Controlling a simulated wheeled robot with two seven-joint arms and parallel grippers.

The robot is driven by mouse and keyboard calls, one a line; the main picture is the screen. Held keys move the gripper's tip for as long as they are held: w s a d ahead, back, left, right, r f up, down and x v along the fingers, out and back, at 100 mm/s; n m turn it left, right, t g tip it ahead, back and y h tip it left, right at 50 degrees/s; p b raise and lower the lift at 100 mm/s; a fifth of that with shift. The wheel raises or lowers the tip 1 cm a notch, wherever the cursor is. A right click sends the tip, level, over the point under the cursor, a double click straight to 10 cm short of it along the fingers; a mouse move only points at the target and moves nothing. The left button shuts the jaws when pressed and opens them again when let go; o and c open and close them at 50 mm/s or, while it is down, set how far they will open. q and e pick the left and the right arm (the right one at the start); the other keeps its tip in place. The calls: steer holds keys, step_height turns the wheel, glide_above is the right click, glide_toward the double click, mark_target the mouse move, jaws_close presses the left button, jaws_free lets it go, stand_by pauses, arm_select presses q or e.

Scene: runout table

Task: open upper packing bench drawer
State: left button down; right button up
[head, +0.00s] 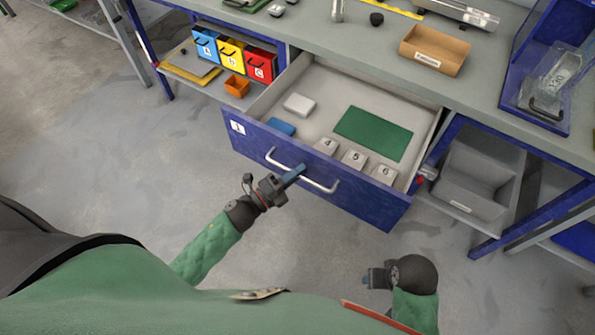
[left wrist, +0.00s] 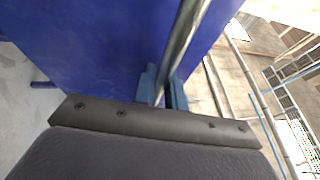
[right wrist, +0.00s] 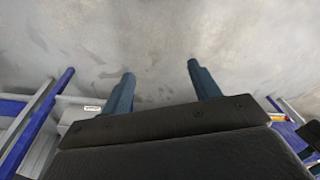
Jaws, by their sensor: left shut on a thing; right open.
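The upper drawer (head: 350,200) of the packing bench has a blue front marked 1 and stands pulled well out. Inside it are a green mat (head: 373,133), a white block (head: 299,104), a blue piece (head: 281,127) and grey blocks numbered 4, 5 and 6 (head: 354,159). My left gripper (head: 294,174) is shut on the drawer's metal bar handle (head: 318,185). In the left wrist view the bar (left wrist: 182,45) runs between the blue fingers (left wrist: 163,88).
A grey bin (head: 475,173) stands on a shelf to the right. A cardboard tray (head: 434,50) is on the bench top. The floor (head: 130,190) at left is clear.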

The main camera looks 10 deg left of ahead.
arm_select(q)
steer(key=c, duration=1.6)
jaws_free()
steer(key=shift+o, duration=0.7)
steer(key=b+v, duration=0.2)
steer(key=v, duration=0.6)
arm_select(e)
steer(key=shift+w+a+f+t+y, duration=0.15)
steer(key=shift+w+a+f+t, duration=0.15)
steer(key=shift+a, duration=0.25)
steer(key=shift+w+a+f+t+y, duration=0.15)
steer(key=shift+w+a+f+t, duration=0.1)
steer(key=shift+a, duration=0.3)
arm_select(q)
steer(key=shift+w, duration=0.1)
arm_select(e)
steer(key=shift+r, duration=0.1)
steer(key=shift+a+r, duration=0.1)
steer(key=shift+a, duration=0.1)
